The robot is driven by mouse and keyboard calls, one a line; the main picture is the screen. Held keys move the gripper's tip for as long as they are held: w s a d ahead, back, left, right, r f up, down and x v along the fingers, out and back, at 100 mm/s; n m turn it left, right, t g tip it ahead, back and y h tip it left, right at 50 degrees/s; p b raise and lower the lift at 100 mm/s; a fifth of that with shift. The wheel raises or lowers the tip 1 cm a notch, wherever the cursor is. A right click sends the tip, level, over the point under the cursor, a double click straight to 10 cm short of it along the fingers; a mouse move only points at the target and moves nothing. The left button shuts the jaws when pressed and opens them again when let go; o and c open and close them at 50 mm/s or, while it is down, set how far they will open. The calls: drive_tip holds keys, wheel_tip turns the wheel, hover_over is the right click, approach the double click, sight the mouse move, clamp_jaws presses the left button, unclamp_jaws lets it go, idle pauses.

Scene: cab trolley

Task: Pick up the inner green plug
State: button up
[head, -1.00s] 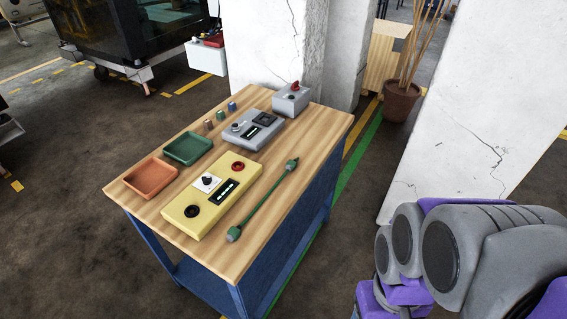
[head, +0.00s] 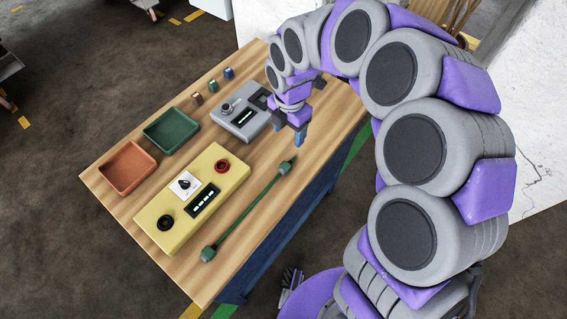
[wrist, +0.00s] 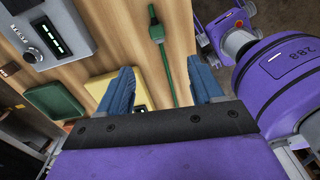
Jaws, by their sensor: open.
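A thin green cable lies on the wooden table with a green plug at each end. The far plug (head: 285,168) lies near the table's right edge, and the near plug (head: 208,254) near its front. I cannot tell which is called inner. My gripper (head: 297,136) is open and empty above the table, just beyond the far plug. In the wrist view my gripper's blue fingers (wrist: 160,72) are spread, with one plug (wrist: 156,31) past their tips and the cable running down between them. The other plug is hidden there.
A yellow control box (head: 190,205) lies left of the cable, and a grey control box (head: 243,115) beyond it. An orange tray (head: 127,168), a green tray (head: 171,130) and small coloured blocks (head: 212,86) stand left. Bare wood surrounds the cable. A white pillar (head: 535,150) stands right.

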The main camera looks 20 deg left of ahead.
drive_tip(key=b, duration=0.3)
hover_over(285, 164)
drive_tip(key=shift+n, duration=0.4)
drive_tip(key=f, duration=1.2)
drive_tip(key=shift+d+f, duration=0.2)
drive_tip(key=shift+d+f+b, duration=0.15)
drive_tip(key=shift+f+b, duration=0.15)
drive_tip(key=shift+f, duration=0.4)
wheel_tip(285, 164, down, 4)
drive_tip(key=shift+r+b, duration=0.15)
drive_tip(key=shift+b, duration=0.55)
drive_tip(key=shift+a+f, duration=0.25)
drive_tip(key=shift+a, duration=0.05)
drive_tip(key=shift+c, duration=0.4)
